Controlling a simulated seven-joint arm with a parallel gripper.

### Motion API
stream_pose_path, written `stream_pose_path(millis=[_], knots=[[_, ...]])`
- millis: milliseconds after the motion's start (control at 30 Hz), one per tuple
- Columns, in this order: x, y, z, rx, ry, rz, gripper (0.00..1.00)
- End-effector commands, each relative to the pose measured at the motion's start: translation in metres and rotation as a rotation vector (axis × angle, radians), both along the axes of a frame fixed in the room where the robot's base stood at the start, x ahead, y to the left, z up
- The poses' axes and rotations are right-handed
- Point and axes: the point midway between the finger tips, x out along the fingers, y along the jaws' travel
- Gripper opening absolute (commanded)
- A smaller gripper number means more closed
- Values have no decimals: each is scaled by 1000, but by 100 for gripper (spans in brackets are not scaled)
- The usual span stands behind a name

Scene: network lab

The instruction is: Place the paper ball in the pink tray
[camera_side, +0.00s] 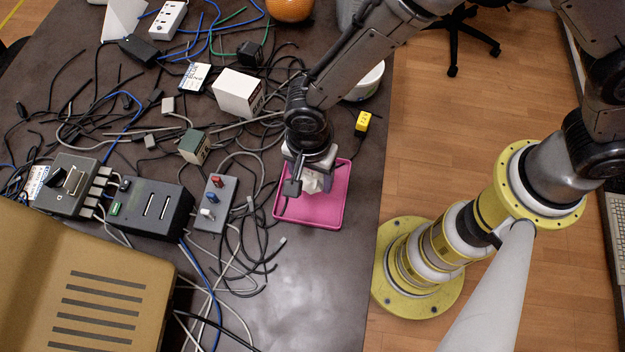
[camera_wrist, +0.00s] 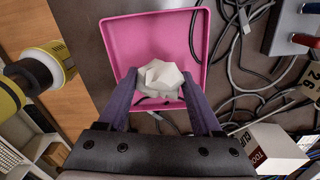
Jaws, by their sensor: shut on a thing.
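The paper ball (camera_wrist: 160,78) is white and crumpled. My gripper (camera_wrist: 160,92) is shut on it, one finger on each side, in the wrist view. The pink tray (camera_wrist: 118,32) is square with a low rim and lies behind the ball in that view. In the side view the tray (camera_side: 325,216) sits near the table's right edge. There my gripper (camera_side: 308,188) is over the tray's upper left part, with the paper ball (camera_side: 312,183) between its fingers. I cannot tell exactly how high the ball is above the tray floor. My gripper hides part of the tray.
Tangled cables (camera_side: 245,235) lie left of the tray. A switch box (camera_side: 213,203) and a black device (camera_side: 152,210) stand further left. A white box (camera_side: 238,92) and a yellow-tipped plug (camera_side: 362,122) are beyond the tray. The table below the tray is mostly clear.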

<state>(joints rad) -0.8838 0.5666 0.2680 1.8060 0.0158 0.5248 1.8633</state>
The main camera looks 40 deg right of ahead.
Motion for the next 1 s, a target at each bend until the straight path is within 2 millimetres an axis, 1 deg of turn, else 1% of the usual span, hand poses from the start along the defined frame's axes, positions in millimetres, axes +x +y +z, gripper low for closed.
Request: stream_pose_path(millis=[33, 100, 200, 433, 567, 600, 733, 1000], knots=[[-1, -2, -9, -5, 5, 0, 16], [-2, -2, -19, -5, 5, 0, 16], [-1, -1, -28, -3, 3, 0, 16], [-1, -1, -28, -2, 2, 0, 16], [-1, -2, -31, -3, 3, 0, 16], [-1, -1, -31, -2, 2, 0, 72], [-1, -1, -30, -2, 2, 0, 95], [-1, -1, -30, -2, 2, 0, 96]])
